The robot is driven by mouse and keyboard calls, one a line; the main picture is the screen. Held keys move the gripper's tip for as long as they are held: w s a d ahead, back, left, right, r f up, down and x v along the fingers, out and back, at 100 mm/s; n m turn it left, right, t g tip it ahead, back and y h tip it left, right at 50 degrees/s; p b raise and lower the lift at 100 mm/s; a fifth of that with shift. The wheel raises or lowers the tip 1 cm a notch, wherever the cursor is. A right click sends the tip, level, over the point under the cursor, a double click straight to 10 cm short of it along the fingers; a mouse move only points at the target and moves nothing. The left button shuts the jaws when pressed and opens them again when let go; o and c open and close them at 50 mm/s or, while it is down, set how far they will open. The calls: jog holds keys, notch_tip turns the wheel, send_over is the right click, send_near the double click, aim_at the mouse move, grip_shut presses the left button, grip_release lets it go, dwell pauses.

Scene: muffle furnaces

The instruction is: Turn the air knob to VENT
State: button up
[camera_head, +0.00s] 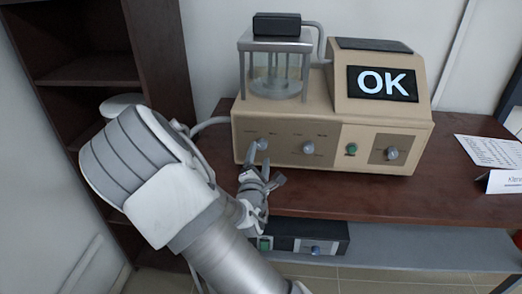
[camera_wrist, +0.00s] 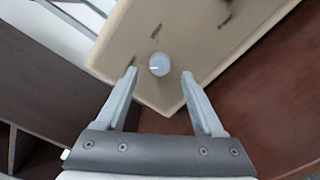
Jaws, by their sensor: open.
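A beige bench device (camera_head: 330,120) has several controls on its front panel. The leftmost grey knob (camera_head: 262,144) is just above my gripper (camera_head: 262,178), and another knob (camera_head: 308,147) sits to its right. The labels are too small to read, so I cannot tell which is the air knob. In the wrist view, a round grey knob (camera_wrist: 159,64) with a white pointer line lies between and slightly beyond the fingertips of my gripper (camera_wrist: 159,74). The fingers are open, one on each side, with visible gaps. The pointer line points roughly left in that view.
A green button (camera_head: 351,149) and a further knob (camera_head: 392,154) are on the panel's right. A screen (camera_head: 382,84) reads OK. A glass chamber (camera_head: 275,75) stands on top. A dark shelf (camera_head: 95,65) stands left.

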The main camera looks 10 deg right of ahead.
aim_at(261, 147)
jog(key=shift+x, duration=2.15)
jog(key=shift+c, duration=0.2)
grip_shut()
